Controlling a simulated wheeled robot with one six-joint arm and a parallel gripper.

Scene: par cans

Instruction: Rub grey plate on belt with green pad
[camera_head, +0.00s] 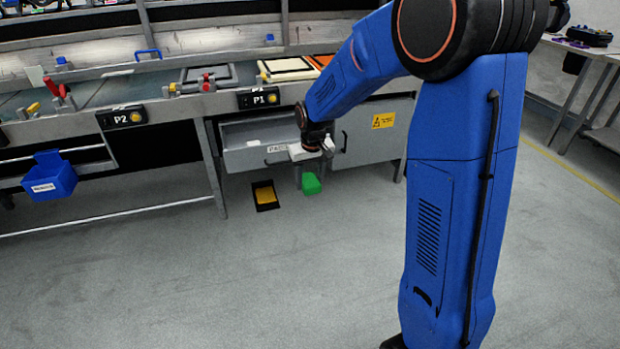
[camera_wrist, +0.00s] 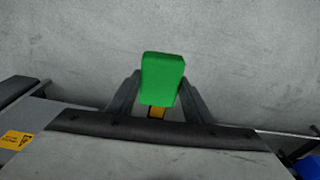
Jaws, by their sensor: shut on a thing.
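My gripper (camera_head: 312,170) is shut on a green pad (camera_head: 311,184) in front of the bench and below its top, over the floor. In the wrist view the green pad (camera_wrist: 162,78) sits between the two fingers of my gripper (camera_wrist: 161,92). A grey, dark-edged square (camera_head: 225,75), which may be the grey plate, lies on the bench top behind the P1 box, apart from my gripper. The belt (camera_head: 105,92) shows as a dark grey-green strip to its left. My arm hides part of the bench at the right.
A drawer (camera_head: 240,160) under the bench stands close to my gripper. A yellow pedal (camera_head: 265,195) lies on the floor below. The P1 box (camera_head: 258,98) and P2 box (camera_head: 122,117) jut from the bench edge. A blue bin (camera_head: 50,180) hangs at left. The front floor is clear.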

